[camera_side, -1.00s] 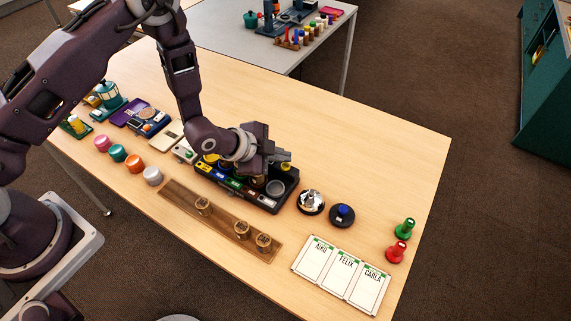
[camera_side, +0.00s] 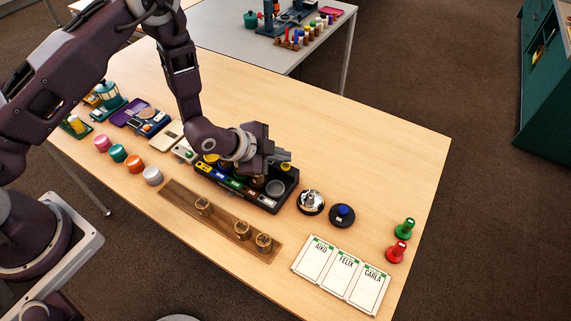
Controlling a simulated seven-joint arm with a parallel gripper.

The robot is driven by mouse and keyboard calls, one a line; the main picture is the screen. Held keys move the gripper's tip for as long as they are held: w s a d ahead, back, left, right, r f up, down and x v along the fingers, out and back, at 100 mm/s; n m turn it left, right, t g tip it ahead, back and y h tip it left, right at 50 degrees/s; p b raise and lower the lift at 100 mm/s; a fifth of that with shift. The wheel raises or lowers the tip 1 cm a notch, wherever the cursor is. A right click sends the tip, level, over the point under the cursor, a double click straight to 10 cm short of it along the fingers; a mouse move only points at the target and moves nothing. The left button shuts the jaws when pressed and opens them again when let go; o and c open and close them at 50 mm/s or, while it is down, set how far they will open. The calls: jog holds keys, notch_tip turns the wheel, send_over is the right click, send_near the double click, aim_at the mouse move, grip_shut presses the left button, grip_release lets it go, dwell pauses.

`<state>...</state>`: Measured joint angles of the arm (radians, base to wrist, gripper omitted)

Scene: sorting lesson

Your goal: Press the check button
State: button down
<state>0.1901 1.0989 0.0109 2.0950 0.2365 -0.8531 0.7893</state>
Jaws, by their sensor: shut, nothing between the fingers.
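A round black button base with a blue top (camera_side: 342,215) stands on the table right of a silver bell (camera_side: 311,201). A small pale box with a green spot (camera_side: 185,152) sits left of the black tray; I cannot tell from a label which one is the check button. My gripper (camera_side: 287,160) is shut and empty. It is over the back part of the black tray (camera_side: 262,205), apart from the blue-topped button and to its upper left. My gripper and wrist hide part of the tray and its contents.
A wooden strip with several brass-coloured pieces (camera_side: 242,230) lies in front of the tray. Several coloured jars (camera_side: 135,163) stand left. The table's back right is clear.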

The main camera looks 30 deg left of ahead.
aim_at(282, 167)
jog(key=shift+f, duration=0.1)
jog(key=shift+f, duration=0.3)
jog(key=shift+f, duration=0.45)
dwell(0.8)
jog(key=shift+r, duration=0.85)
jog(key=shift+r, duration=2.5)
jog(key=shift+r, duration=0.1)
